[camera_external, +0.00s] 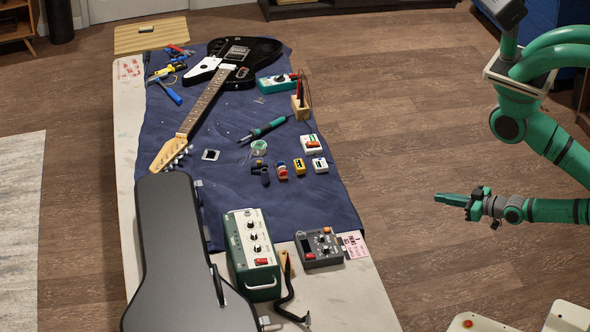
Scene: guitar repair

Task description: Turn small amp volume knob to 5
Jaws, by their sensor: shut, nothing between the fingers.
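The small amp (252,257) stands near the front end of the table, beside the guitar case. It is a green box with a light top panel that carries several dark knobs (253,237) in a row and a red switch. The knob markings are too small to read, so I cannot tell which knob is volume or where it points. My gripper (437,198) is shut and empty. It is out over the floor to the right of the table, pointing left, well apart from the amp.
A black guitar case (178,262) lies left of the amp. A grey pedal device (318,246) sits to its right, with a black strap or cable (289,295) between. A black guitar (238,60), small pedals and tools lie on the blue cloth (225,185). Open floor separates table and arm.

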